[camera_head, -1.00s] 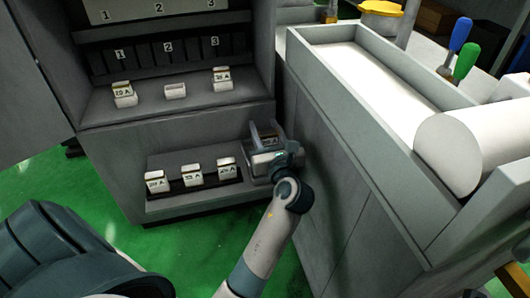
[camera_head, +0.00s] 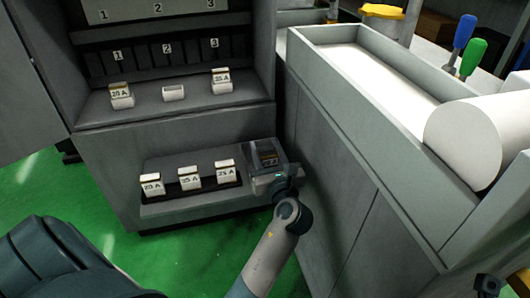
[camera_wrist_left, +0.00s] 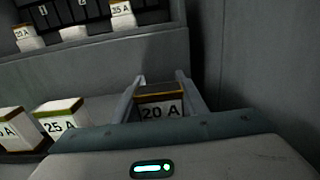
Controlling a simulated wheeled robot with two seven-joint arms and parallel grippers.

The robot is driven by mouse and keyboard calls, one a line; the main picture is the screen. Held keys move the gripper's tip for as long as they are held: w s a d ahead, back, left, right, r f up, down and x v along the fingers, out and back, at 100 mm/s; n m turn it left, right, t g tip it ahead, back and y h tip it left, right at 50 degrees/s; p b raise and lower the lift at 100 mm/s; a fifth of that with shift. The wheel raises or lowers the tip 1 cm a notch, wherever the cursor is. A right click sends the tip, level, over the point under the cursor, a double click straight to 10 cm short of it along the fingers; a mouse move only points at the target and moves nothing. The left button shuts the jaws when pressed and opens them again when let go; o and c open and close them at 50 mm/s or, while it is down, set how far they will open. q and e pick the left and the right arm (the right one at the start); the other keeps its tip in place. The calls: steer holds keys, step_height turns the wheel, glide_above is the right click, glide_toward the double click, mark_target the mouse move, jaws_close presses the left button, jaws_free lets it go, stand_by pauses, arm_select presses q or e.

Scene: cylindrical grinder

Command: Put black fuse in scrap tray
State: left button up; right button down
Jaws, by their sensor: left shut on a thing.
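My left gripper (camera_head: 268,163) is at the right end of the low ledge on the cabinet front. It is shut on a fuse marked 20 A. In the left wrist view this fuse (camera_wrist_left: 160,108) sits between the two fingers, with a dim, greyish label face and an orange-brown top edge. In the head view it is a small dark patch between the fingers. I cannot tell whether it touches the surface below. I cannot make out a separate scrap tray; the gripper covers that end of the ledge.
Above, the cabinet shelf holds a 20 A fuse (camera_head: 121,96), an empty-looking white holder (camera_head: 174,93) and a 35 A fuse (camera_head: 221,81). The grinder's grey side wall (camera_head: 335,180) is close on the right.

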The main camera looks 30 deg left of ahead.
arm_select(q)
steer(key=shift+r, duration=0.1)
steer(key=o, duration=1.1)
